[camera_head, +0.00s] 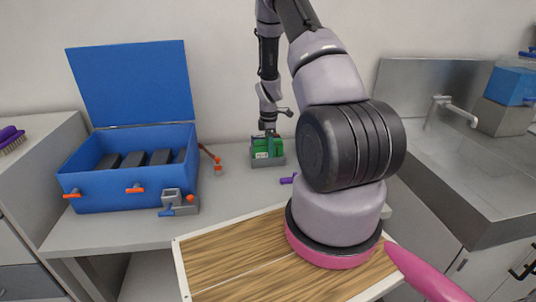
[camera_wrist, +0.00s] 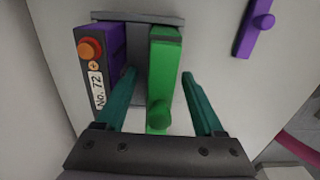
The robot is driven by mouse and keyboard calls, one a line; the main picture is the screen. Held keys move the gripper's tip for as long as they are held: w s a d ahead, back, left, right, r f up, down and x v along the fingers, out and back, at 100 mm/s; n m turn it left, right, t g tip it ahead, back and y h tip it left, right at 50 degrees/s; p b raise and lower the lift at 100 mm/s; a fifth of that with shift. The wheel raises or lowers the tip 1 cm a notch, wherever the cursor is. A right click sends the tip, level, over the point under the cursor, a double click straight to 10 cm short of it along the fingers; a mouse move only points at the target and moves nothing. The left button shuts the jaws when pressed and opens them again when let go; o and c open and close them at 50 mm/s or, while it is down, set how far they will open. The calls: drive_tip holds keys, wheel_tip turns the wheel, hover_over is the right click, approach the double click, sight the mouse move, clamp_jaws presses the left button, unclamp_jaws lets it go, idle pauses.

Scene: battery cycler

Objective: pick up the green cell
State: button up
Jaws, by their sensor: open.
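The green cell (camera_wrist: 164,70) shows in the wrist view as a narrow upright green block with a round green knob at its near end. It stands at a grey holder (camera_wrist: 136,17). In the head view the green cell (camera_head: 275,146) is small and sits in the grey holder (camera_head: 268,162) on the counter. My gripper (camera_wrist: 159,75) is open, with one teal finger on each side of the green cell. A gap shows on both sides. A purple block (camera_wrist: 86,75) labelled No. 72, with an orange terminal, stands just left of my left finger.
A purple knobbed piece (camera_wrist: 254,28) lies to the right; a purple piece (camera_head: 288,180) shows near the holder. An open blue case (camera_head: 110,190) with dark blocks stands left. A grey clamp-like device (camera_head: 178,203) is before it. A sink (camera_head: 450,160) is at right.

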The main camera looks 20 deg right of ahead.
clamp_jaws()
drive_tip(key=shift+w+r, duration=0.1)
idle(1.2)
